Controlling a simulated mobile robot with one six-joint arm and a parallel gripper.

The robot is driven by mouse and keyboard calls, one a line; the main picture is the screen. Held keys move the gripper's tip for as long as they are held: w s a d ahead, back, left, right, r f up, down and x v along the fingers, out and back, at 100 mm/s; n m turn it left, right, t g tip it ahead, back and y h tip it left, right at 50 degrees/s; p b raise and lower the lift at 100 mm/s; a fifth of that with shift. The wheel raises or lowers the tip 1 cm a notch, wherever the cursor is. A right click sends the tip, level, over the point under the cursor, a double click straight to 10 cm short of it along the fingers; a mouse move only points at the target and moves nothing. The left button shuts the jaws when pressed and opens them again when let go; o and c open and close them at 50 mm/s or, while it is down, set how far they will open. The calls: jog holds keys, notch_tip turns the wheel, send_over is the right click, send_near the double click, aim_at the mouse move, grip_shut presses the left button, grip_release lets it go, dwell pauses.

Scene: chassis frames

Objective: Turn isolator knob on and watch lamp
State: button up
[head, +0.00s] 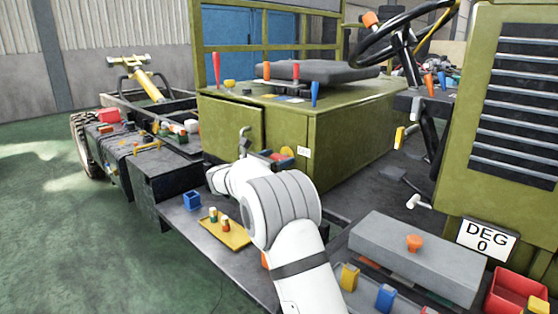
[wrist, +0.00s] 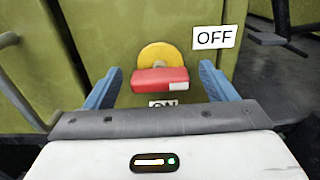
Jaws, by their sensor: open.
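The isolator knob (wrist: 160,80) is a red bar handle on a yellow disc (wrist: 155,54), mounted on the green box's side. The bar lies roughly level, with a white mark at its right end. A white OFF label (wrist: 215,38) is to its upper right. A second label (wrist: 162,103) below the bar is mostly hidden; it seems to read ON. My gripper (wrist: 161,70) is open, its blue fingers on either side of the bar with visible gaps. In the head view, my gripper (head: 270,157) is at the yellow disc (head: 288,152). I cannot pick out the lamp.
Levers (head: 297,72) stand on the box top. A steering wheel (head: 400,25) and grey case (head: 425,265) are at the right.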

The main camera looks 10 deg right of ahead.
jog(key=shift+x, duration=0.8)
